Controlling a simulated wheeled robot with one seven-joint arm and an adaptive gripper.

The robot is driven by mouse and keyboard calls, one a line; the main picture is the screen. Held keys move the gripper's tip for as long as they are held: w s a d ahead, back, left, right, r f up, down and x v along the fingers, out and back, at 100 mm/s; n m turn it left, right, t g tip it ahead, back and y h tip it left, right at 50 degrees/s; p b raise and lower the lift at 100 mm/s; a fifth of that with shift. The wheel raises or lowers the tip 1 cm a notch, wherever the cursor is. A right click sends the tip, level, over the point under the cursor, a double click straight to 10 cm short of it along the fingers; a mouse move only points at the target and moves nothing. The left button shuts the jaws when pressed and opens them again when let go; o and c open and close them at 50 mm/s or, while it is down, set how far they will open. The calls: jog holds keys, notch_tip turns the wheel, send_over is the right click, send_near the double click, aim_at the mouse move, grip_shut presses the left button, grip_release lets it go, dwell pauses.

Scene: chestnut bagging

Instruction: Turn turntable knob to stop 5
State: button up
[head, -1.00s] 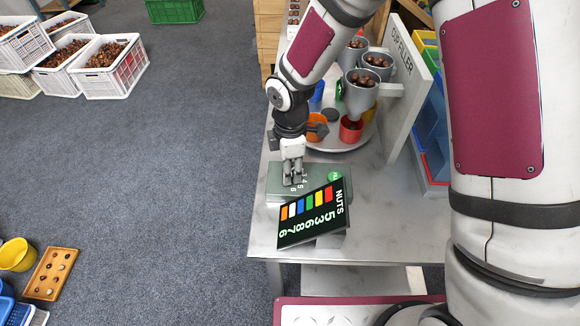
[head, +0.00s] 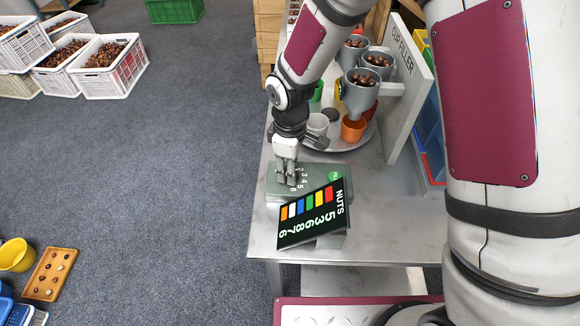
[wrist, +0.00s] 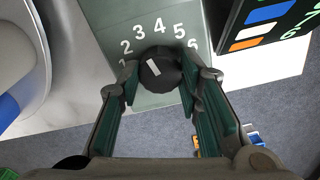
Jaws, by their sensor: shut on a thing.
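The turntable knob (wrist: 165,82) is dark and round with a white mark. In the wrist view the mark points up and left, roughly between 2 and 3. The control box (wrist: 165,12) carries the numbers 1 to 6 in an arc around the knob. My gripper (wrist: 160,80) is shut on the knob, one finger at each side. In the head view my gripper (head: 287,180) is over the left part of the grey control box (head: 273,193), hiding the knob. The round turntable (head: 345,143) stands behind it, with an orange cup (head: 353,129) at its front right.
A black NUTS sign (head: 318,222) with coloured bars leans at the box's front. A green button (head: 335,177) is on the box's right. Grey funnels of nuts (head: 358,96) hang over the turntable beside the CUP FILLER panel (head: 405,75). The front table top (head: 390,220) is clear.

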jog(key=m, duration=0.5)
jog(key=shift+m, duration=0.3)
jog(key=m+p, duration=0.1)
jog(key=m, duration=0.4)
jog(key=shift+m, duration=0.3)
jog(key=o, duration=1.2)
notch_tip(320, 180, up, 12)
jog(key=shift+r, duration=0.1)
